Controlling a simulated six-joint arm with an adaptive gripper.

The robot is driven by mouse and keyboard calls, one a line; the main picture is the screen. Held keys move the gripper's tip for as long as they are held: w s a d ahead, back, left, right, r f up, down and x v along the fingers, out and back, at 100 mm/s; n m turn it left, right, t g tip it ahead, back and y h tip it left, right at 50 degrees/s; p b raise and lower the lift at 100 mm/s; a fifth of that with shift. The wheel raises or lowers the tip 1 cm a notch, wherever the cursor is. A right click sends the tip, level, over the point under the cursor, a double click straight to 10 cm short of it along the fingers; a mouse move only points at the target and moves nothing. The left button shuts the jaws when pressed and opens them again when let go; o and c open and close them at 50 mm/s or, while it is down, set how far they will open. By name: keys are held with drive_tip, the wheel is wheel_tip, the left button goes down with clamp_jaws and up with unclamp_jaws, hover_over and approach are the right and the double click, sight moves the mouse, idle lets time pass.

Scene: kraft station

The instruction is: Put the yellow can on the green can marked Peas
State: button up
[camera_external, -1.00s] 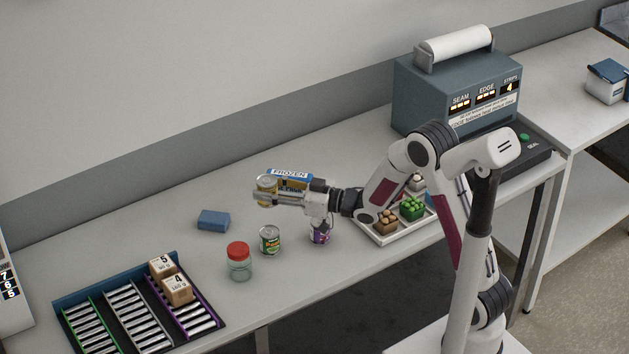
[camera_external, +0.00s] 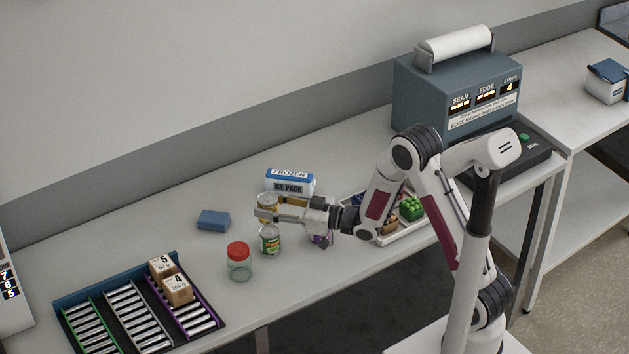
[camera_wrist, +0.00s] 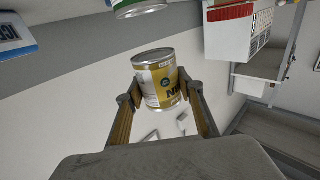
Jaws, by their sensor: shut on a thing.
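The yellow can (camera_external: 267,201) is held between the fingers of my gripper (camera_external: 266,212), which is shut on it. In the wrist view the yellow can (camera_wrist: 158,82) sits between both fingers (camera_wrist: 163,98), its silver rim showing. The green can (camera_external: 270,241) stands upright on the bench, just below my gripper in the external view. Its label is too small to read surely. A can with a green band (camera_wrist: 140,8) is cut off at the top of the wrist view, apart from the yellow can there. I cannot tell whether the yellow can is exactly above the green can.
A red-lidded jar (camera_external: 239,262) stands close left of the green can. A purple can (camera_external: 318,238) is partly hidden behind my gripper. An ice pack (camera_external: 289,182) and a blue block (camera_external: 213,220) lie behind. A tray (camera_external: 398,236) of small goods is at right.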

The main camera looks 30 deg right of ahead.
drive_tip(key=shift+f, duration=0.1)
idle(0.3)
drive_tip(key=shift+f, duration=1.95)
drive_tip(key=shift+f, duration=0.15)
drive_tip(key=o, duration=1.2)
drive_tip(key=shift+v, duration=6.05)
drive_tip(key=shift+w, duration=0.1)
